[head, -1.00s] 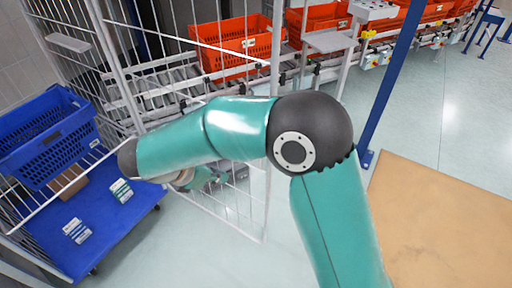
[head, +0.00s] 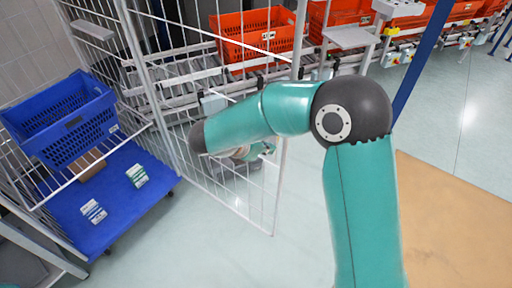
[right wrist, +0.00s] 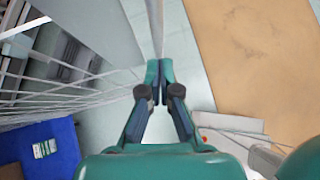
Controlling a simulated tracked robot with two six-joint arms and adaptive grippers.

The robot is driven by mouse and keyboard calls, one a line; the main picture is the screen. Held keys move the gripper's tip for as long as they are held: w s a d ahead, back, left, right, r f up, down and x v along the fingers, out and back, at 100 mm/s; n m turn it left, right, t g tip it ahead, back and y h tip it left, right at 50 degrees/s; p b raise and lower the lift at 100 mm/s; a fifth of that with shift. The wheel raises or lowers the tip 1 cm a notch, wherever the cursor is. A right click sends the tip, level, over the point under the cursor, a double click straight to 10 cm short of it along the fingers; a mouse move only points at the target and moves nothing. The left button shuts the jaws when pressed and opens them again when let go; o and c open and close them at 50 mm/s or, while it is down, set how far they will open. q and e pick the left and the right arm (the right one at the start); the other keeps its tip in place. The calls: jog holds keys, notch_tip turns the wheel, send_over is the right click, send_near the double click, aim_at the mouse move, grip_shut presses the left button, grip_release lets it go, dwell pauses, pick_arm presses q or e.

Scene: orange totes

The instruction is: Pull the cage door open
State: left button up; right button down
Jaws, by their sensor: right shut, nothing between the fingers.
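The cage door (head: 278,185) is a white wire panel with an upright edge bar, standing left of centre in the head view. My right arm crosses in front of it and hides part of its mesh. My right gripper (head: 262,150) shows only partly below the forearm, close to the door's edge bar. In the right wrist view my right gripper (right wrist: 160,78) is shut and empty. A pale upright bar (right wrist: 156,25), seemingly the door's edge, lies just beyond its fingertips; whether they touch is unclear. My left gripper is not in view.
A blue tote (head: 62,122) stands in the cage over a blue platform (head: 120,210) with small boxes. Orange totes (head: 262,32) sit on conveyors behind. A blue post (head: 420,60) rises at right. The floor in front of the door is clear.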

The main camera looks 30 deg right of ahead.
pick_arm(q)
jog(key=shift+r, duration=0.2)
pick_arm(e)
jog(key=shift+w+d, duration=0.1)
jog(key=shift+d, duration=0.55)
